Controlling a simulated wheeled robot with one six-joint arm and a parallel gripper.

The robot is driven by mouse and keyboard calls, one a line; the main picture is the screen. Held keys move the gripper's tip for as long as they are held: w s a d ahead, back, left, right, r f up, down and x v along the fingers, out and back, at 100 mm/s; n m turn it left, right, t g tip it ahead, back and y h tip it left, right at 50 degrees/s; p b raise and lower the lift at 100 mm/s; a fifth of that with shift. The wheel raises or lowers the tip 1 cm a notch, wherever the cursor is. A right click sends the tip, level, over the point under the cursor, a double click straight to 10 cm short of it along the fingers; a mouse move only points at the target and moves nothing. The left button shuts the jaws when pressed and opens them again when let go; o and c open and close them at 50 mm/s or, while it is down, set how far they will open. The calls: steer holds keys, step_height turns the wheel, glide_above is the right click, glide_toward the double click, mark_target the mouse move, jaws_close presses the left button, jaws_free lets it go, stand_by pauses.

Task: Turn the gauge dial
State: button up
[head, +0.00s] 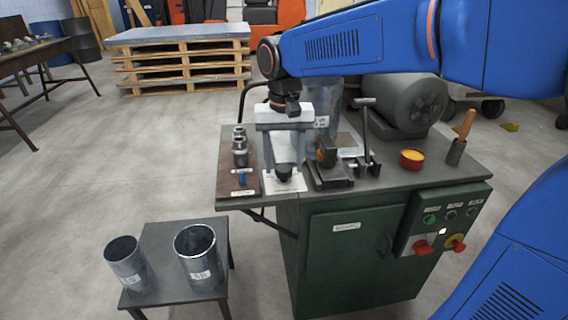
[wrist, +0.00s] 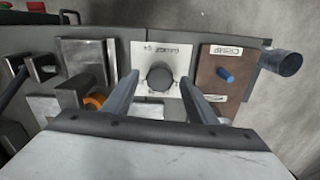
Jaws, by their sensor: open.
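The gauge dial (wrist: 160,78) is a dark round knob on a white labelled plate (wrist: 150,50). In the head view the dial (head: 284,172) sits near the front edge of the machine top, left of centre. My gripper (wrist: 160,98) is open, with one finger on each side of the dial in the wrist view. In the head view my gripper (head: 285,158) points down right over the dial. I cannot tell whether the fingers touch it or how far above the plate they are.
A brown board (head: 238,175) with a blue peg (head: 242,180) is left of the dial. A dark metal block (head: 330,175) with an orange part is close on the right. A red cup (head: 412,159) stands further right. Two metal tubes stand on a low stool (head: 170,235).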

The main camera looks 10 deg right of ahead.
steer(key=shift+f, duration=0.45)
steer(key=c, duration=1.1)
steer(key=shift+o, duration=0.2)
steer(key=shift+n, duration=0.4)
steer(key=n, duration=0.3)
steer(key=shift+n, duration=1.9)
